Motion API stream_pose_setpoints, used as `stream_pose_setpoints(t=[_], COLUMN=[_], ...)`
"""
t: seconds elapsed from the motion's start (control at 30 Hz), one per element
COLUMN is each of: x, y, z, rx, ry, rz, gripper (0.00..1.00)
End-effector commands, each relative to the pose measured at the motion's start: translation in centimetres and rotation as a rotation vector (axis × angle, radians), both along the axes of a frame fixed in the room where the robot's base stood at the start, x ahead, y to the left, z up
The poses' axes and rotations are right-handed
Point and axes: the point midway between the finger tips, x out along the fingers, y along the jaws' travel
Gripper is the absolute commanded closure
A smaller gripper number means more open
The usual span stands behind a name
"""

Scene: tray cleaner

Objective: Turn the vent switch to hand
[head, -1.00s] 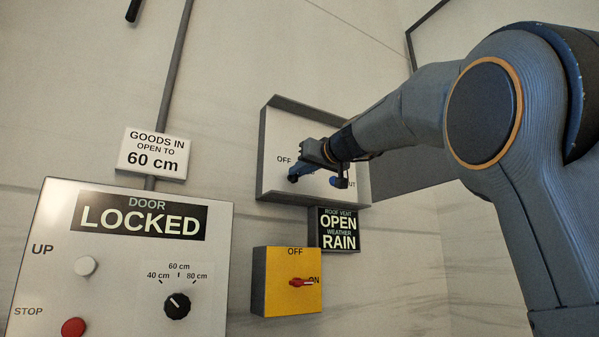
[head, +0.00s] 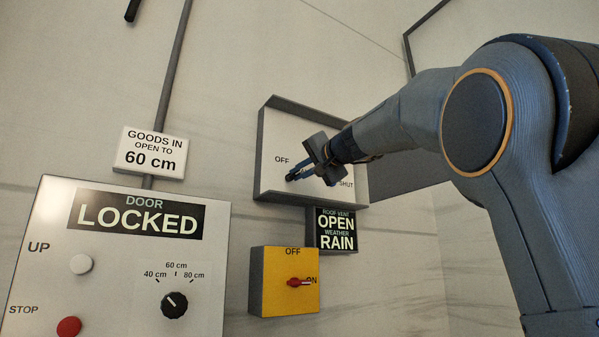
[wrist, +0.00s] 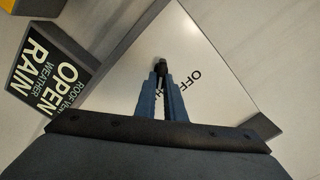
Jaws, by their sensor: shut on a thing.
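The vent switch panel is a white plate (head: 275,140) in a grey raised frame on the wall. Its OFF label is at the left and SHUT at the lower right; my gripper covers the middle. The switch's small dark knob (wrist: 160,67) shows at my fingertips in the wrist view. My gripper (wrist: 161,78) has its blue fingers shut on this knob. In the head view my gripper (head: 293,176) reaches in from the right, its tips just below OFF. Another label beside the fingers is mostly hidden in the wrist view, so I cannot read the knob's setting.
A sign (head: 336,230) below the panel reads roof vent OPEN, weather RAIN. A yellow box (head: 275,285) with a red switch at ON is lower down. A door panel (head: 215,250) reading LOCKED, with buttons and a dial, stands at the left.

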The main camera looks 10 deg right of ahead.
Motion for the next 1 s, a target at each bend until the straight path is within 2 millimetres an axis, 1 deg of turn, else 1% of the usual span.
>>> stream_pose_setpoints(t=[0.1,0.33,0.83,0.87,0.9,0.93,1.0], x=[0.01,0.02,0.03,0.03,0.03,0.03,0.03], y=[-0.09,-0.13,-0.13,-0.12,-0.12,-0.12,-0.11], z=[-0.01,-0.09,-0.11,-0.12,-0.12,-0.12,-0.12], rx=[0.054,0.114,0.130,0.130,0.129,0.129,0.129], ry=[0.017,0.037,0.041,0.041,0.041,0.041,0.041], rz=[-0.001,-0.002,-0.002,-0.002,-0.002,-0.001,-0.001], gripper=[1.00,1.00,1.00,0.86,0.79,0.74,0.72])
